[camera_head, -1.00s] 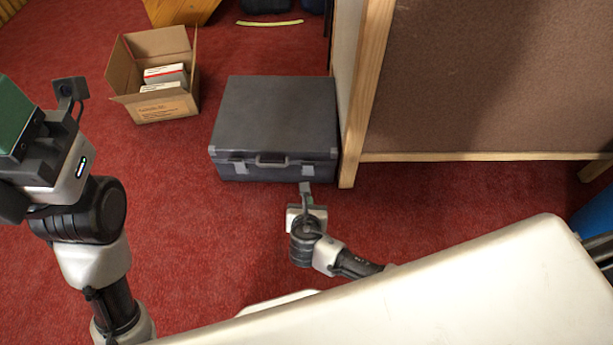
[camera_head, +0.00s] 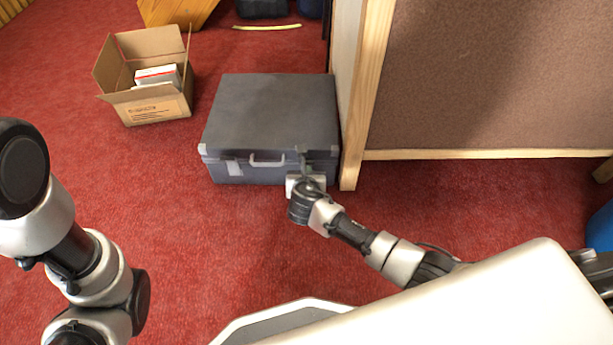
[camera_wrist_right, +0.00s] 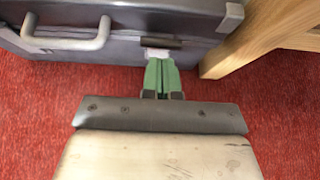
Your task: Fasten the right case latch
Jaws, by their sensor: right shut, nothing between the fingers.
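The dark grey case (camera_head: 272,112) lies closed on the red carpet, its front with the handle (camera_head: 267,160) facing me. The left latch (camera_head: 234,168) shows as a pale plate on that front. My right gripper (camera_head: 306,166) is at the right part of the front and largely hides the right latch in the head view. In the right wrist view, the green fingers of my right gripper (camera_wrist_right: 161,66) are shut together with nothing between them. Their tips are at the pale right latch plate (camera_wrist_right: 157,53), below a dark bar; contact is unclear. My left gripper is out of view.
A wooden-framed partition (camera_head: 365,95) stands close to the case's right side. An open cardboard box (camera_head: 155,107) with white packages stands to the left. A yellow strip (camera_head: 267,27) lies behind the case. Carpet in front of the case is clear.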

